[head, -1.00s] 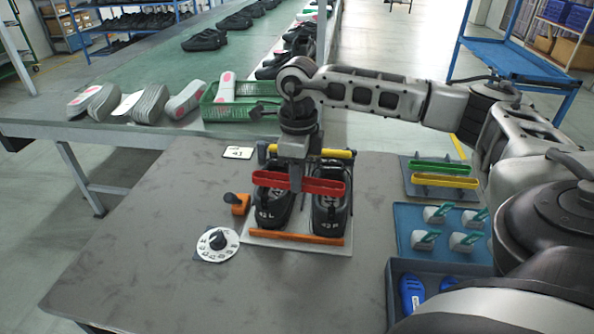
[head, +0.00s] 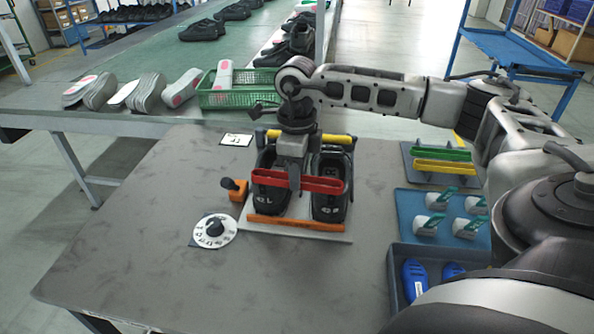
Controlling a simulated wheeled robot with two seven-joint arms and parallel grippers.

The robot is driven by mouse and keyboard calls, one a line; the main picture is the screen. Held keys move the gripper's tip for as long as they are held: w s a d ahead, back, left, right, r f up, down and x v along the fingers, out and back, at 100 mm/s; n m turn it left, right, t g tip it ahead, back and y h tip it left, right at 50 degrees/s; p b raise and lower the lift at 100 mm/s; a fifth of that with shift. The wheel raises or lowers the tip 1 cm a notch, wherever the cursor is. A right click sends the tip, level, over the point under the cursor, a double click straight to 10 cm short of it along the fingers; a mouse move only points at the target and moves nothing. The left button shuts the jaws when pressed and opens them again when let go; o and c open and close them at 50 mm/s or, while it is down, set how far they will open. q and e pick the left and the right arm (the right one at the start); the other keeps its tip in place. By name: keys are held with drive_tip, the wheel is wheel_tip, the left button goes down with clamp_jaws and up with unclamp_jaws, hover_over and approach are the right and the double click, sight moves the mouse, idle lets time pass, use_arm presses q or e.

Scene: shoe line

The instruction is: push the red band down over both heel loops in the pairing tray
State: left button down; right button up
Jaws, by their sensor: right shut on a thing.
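The red band (head: 322,185) is held level, crosswise over the two black shoes in the pairing tray. The left shoe (head: 269,196) and right shoe (head: 329,204) stand side by side. The tray (head: 301,231) is a pale board with an orange bar along the near edge and a yellow bar at the back. My right gripper (head: 294,181) points down between the shoes and is shut on the red band near its middle. The heel loops are hidden or too small to tell, so I cannot tell whether the band touches them. My left gripper is out of view.
A white dial (head: 226,234) and an orange block with a black knob (head: 238,194) sit left of the tray. A holder with green (head: 441,151) and yellow (head: 445,167) bands, a blue mat (head: 408,209) and a bin (head: 398,288) stand right. The front left table is clear.

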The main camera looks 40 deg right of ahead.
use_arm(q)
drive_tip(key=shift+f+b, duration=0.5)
use_arm(e)
drive_tip(key=shift+f, duration=0.7)
drive_tip(key=o, duration=1.1)
use_arm(q)
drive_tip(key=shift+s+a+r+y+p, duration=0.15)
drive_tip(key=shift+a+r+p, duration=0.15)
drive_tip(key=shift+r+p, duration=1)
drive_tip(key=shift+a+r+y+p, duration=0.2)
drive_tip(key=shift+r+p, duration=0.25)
drive_tip(key=shift+p, duration=1.65)
use_arm(e)
drive_tip(key=shift+r, duration=4.55)
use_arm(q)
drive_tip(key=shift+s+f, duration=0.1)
